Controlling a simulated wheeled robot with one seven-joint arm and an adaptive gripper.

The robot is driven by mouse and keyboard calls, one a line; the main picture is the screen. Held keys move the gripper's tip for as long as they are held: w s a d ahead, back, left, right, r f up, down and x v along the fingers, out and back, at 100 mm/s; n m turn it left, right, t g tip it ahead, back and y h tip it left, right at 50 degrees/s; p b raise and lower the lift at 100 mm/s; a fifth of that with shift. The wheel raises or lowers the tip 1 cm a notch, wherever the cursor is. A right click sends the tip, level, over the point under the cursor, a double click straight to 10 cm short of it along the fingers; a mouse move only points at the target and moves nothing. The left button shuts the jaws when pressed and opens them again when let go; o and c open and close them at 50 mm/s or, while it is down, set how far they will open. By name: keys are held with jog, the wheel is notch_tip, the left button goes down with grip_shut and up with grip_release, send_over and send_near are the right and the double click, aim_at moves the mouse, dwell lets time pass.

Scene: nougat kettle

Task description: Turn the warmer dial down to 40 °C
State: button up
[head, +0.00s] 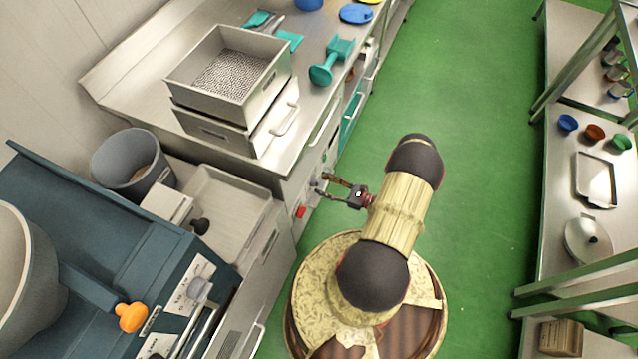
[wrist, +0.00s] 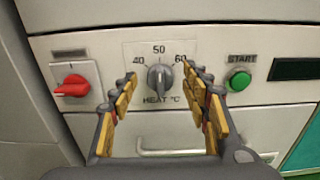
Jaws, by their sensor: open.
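The warmer dial (wrist: 159,79) is a dark grey knob on the warmer's front panel, centred in the wrist view. Its scale plate (wrist: 137,50) reads 40 at left, 50 at top and 60 at right, with "HEAT °C" below. The knob's pointer appears to face up, near 50. My gripper (wrist: 160,76) is open, with one finger to the left of the dial and one to the right. Gaps show between both fingers and the knob; how deep the tips reach is hard to tell. In the head view my gripper (head: 328,186) faces the panel, where the dial is small.
A red switch (wrist: 71,86) sits left of the dial and a green START button (wrist: 239,80) right of it. A dark display (wrist: 295,69) is at far right. A drawer handle (wrist: 172,150) lies below. Green floor (head: 470,130) is clear to the right.

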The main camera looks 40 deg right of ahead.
aim_at(315, 182)
jog(key=shift+x, duration=1.2)
jog(key=shift+c, duration=0.9)
jog(key=c, duration=0.9)
jog(key=shift+a+n+b, duration=0.1)
jog(key=shift+n+b, duration=0.25)
jog(key=shift+n, duration=0.05)
jog(key=n, duration=0.2)
jog(key=n+b, duration=0.1)
jog(key=n, duration=0.1)
jog(key=shift+s+a+f+b, duration=0.15)
jog(key=shift+a+b, duration=0.05)
jog(key=shift+b, duration=0.1)
jog(key=n, duration=0.2)
jog(key=n+b, duration=0.1)
jog(key=n, duration=0.2)
jog(key=shift+s+a+f+b, duration=0.1)
jog(key=shift+a+f+b, duration=0.05)
jog(key=shift+a+b, duration=0.15)
